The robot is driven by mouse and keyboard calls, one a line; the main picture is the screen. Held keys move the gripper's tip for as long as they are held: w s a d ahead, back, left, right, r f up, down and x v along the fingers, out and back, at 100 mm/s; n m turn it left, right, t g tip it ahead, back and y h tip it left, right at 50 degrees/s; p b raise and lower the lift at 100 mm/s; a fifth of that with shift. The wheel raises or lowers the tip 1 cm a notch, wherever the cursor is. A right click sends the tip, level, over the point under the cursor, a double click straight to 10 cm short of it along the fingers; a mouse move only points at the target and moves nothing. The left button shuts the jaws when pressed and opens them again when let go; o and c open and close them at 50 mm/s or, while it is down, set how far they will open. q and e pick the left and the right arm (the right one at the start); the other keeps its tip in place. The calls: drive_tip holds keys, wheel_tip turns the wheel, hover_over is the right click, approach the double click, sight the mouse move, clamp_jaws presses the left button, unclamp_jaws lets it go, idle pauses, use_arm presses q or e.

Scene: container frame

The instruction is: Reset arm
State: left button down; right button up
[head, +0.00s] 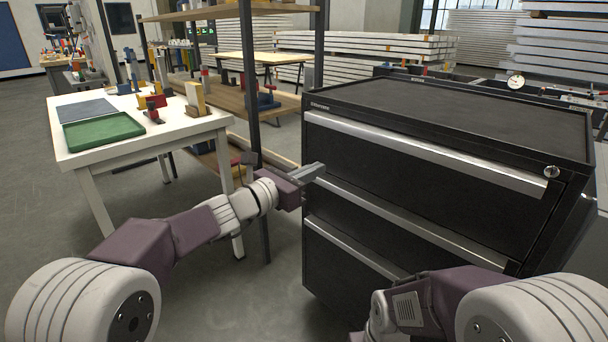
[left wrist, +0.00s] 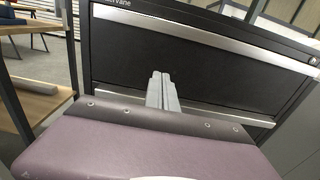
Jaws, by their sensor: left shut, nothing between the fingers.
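My left gripper (head: 312,171) reaches in front of the left edge of a black drawer cabinet (head: 425,209). Its fingers are shut with nothing between them. In the left wrist view the shut fingers (left wrist: 162,88) point toward the cabinet's top drawer (left wrist: 207,60), below its silver handle strip. I cannot tell whether the fingertips touch the cabinet. My right arm is folded low at the right of the head view, and its gripper does not show. The cabinet's drawers appear closed.
A white table (head: 150,134) with a green tray (head: 103,131) and several tools stands at the left. A shelving rack's dark post (head: 252,80) stands just behind my left arm. The floor (head: 200,300) between my arms is clear.

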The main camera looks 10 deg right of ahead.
use_arm(q)
drive_tip(key=s+a+y+p, duration=0.1)
drive_tip(key=s+a+p, duration=0.2)
drive_tip(key=a, duration=0.2)
drive_tip(key=s+a+f+m+g+y+p, duration=0.1)
drive_tip(key=s+a+f+m+g+y, duration=0.35)
drive_tip(key=s+f, duration=0.45)
drive_tip(key=s+a+f+m+g+y+p, duration=0.1)
drive_tip(key=s+a+f+m+g+y, duration=0.15)
drive_tip(key=s+a+f+m, duration=0.55)
drive_tip(key=s+a+f+m+g+y, duration=0.3)
drive_tip(key=s+a+f+m+y, duration=0.35)
drive_tip(key=a+f+m, duration=0.55)
wheel_tip(320, 180, up, 40)
drive_tip(key=d+p, duration=0.2)
drive_tip(key=p, duration=3.6)
drive_tip(key=shift+s+d+f+m, duration=0.25)
drive_tip(key=shift+s+m, duration=0.1)
drive_tip(key=shift+m, duration=0.1)
